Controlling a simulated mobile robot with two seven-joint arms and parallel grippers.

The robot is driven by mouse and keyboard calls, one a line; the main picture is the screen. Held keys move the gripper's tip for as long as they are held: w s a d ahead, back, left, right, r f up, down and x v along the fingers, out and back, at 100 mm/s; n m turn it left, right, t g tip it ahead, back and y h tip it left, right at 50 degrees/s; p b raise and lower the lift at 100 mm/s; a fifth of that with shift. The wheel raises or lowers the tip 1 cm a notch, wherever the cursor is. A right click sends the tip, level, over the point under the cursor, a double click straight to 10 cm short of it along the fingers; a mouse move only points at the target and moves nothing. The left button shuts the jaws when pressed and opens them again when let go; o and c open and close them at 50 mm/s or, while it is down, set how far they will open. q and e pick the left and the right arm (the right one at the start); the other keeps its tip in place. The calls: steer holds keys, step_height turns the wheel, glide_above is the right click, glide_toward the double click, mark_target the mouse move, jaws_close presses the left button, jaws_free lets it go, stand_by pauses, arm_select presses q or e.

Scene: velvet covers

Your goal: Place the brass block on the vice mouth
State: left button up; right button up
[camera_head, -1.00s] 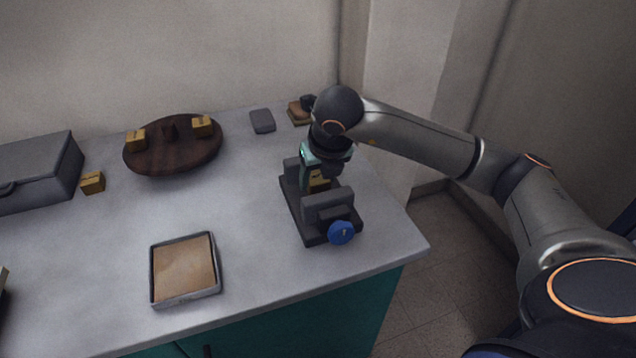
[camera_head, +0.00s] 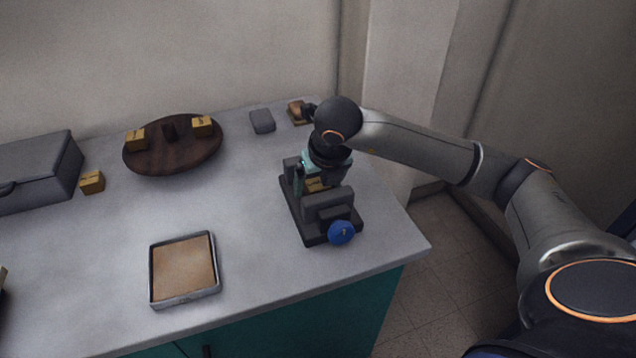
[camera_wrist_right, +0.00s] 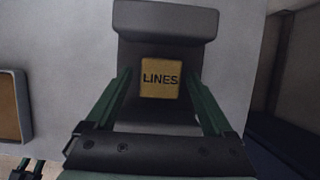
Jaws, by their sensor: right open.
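The brass block (camera_wrist_right: 160,78), marked "LINES", sits at the mouth of the dark grey vice (camera_wrist_right: 165,22). In the head view the brass block (camera_head: 316,185) shows partly between the vice's jaws, and the vice (camera_head: 322,212) stands near the table's right end with a blue knob at its front. My right gripper (camera_head: 311,180) is open just above the vice. In the right wrist view its green fingers (camera_wrist_right: 160,95) stand apart on either side of the block, with visible gaps. How deep the block sits is hard to tell.
A round dark wooden board (camera_head: 172,160) carries two brass blocks and a dark piece. Another brass block (camera_head: 92,182) lies beside a grey case (camera_head: 35,172). A tray with a tan base (camera_head: 217,284) lies at the front. A grey pad (camera_head: 262,121) lies behind the vice.

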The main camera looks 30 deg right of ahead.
steer(key=shift+r, duration=0.1)
steer(key=shift+r+p, duration=0.2)
steer(key=shift+p, duration=0.1)
steer(key=p+v, duration=0.1)
steer(key=v, duration=1)
steer(key=shift+s+a+r, duration=0.1)
steer(key=shift+s+r, duration=0.2)
stand_by(0.4)
